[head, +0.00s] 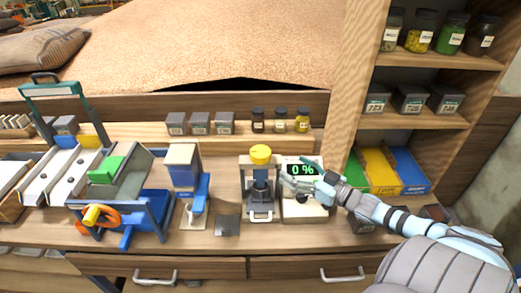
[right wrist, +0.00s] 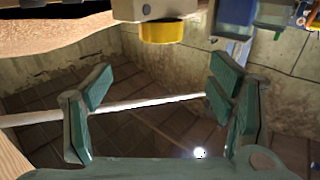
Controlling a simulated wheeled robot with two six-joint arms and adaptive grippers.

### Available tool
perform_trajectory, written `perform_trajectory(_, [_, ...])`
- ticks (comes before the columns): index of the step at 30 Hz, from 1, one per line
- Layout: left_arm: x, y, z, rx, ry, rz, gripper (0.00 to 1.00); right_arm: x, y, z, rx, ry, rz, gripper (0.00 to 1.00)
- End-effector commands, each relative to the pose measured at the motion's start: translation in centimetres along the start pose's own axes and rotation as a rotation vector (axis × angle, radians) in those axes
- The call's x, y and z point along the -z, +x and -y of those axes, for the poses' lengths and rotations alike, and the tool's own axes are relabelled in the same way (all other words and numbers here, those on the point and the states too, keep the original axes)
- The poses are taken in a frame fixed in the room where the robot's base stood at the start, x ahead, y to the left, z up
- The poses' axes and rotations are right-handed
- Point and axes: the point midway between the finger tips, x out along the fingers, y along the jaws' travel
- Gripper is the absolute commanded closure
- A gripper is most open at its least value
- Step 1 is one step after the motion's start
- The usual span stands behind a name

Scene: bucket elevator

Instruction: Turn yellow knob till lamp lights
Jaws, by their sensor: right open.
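A yellow round knob (head: 260,153) tops a small grey and blue device (head: 261,190) on the workbench. A box with a green display reading 0 % (head: 303,169) stands just right of it. My right gripper (head: 291,185) is in front of this box, to the right of the knob and apart from it, and partly covers the box. In the right wrist view its two green fingers (right wrist: 158,98) are spread with nothing between them. A yellow round part (right wrist: 162,32) shows beyond them under a beige block. I cannot make out a lit lamp. My left gripper is out of view.
Jars and grey boxes line the ledge (head: 150,134) behind. A wooden shelf post (head: 347,80) and colored bins (head: 385,170) are at right. The front bench strip is mostly clear.

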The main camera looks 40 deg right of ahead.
Motion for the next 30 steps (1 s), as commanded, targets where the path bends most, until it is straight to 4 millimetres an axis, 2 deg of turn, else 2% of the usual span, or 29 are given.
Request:
perform_trajectory(6, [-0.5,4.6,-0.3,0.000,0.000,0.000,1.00,-1.1,5.4,0.0,-0.003,-0.003,-0.009,0.24])
perform_trajectory(10, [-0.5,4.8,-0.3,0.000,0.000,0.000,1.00,-0.6,8.0,0.0,-0.006,-0.002,-0.007,0.24])
perform_trajectory(12, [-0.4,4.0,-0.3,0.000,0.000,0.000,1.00,-0.1,9.4,-0.1,-0.008,0.000,-0.009,0.24])
perform_trajectory(18, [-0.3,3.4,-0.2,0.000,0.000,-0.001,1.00,-0.1,12.6,-0.1,-0.006,0.001,-0.005,0.24])
perform_trajectory(22, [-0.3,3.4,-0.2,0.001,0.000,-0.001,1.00,-0.3,13.4,0.0,-0.004,0.001,0.000,0.24])
perform_trajectory(29, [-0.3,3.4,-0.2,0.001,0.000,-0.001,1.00,-0.4,13.6,0.1,-0.003,0.001,0.002,0.24])
perform_trajectory(30, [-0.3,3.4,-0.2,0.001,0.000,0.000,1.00,-0.4,13.6,0.1,-0.003,0.000,0.002,0.27])
